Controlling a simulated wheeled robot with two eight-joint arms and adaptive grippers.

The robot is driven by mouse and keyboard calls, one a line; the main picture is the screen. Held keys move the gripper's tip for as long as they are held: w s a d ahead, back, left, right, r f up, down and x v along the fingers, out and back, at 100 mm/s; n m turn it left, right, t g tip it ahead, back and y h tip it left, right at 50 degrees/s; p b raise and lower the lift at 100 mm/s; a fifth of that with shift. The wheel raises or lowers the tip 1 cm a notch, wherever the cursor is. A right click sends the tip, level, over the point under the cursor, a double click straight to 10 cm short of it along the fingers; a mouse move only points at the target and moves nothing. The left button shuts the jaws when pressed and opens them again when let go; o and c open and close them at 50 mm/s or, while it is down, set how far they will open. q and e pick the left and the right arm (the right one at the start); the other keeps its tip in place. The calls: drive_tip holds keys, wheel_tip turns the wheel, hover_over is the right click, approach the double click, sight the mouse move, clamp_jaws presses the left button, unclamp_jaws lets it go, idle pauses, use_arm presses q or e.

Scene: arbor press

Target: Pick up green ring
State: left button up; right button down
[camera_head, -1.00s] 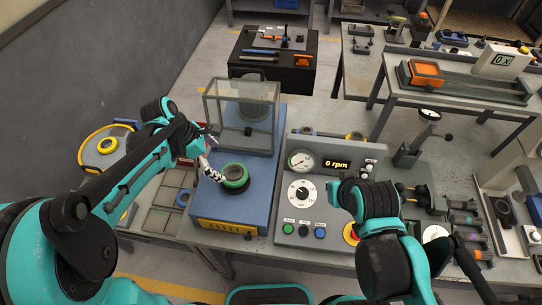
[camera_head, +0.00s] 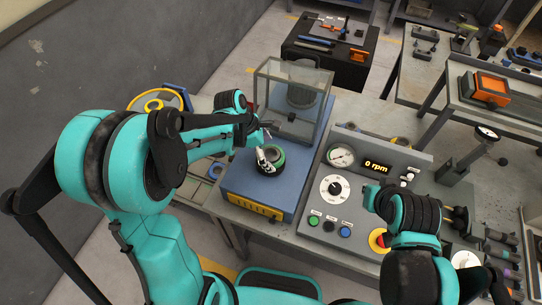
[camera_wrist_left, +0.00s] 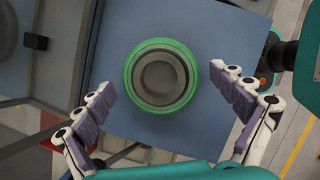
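The green ring (camera_head: 281,155) sits around a dark round hub on top of the blue machine base (camera_head: 238,184). In the left wrist view the green ring (camera_wrist_left: 131,84) shows whole, seen from above, around a grey stepped disc. My left gripper (camera_wrist_left: 161,80) is open, with one finger on each side of the ring and clear gaps to it. In the head view my left gripper (camera_head: 267,153) hangs over the hub and hides part of it.
A clear guard box (camera_head: 290,95) stands at the back of the blue base, close to my left wrist. The control panel (camera_head: 350,195) with dials and buttons lies to the right. A compartment tray shows left of the base.

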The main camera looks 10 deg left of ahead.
use_arm(q)
drive_tip(key=c, duration=1)
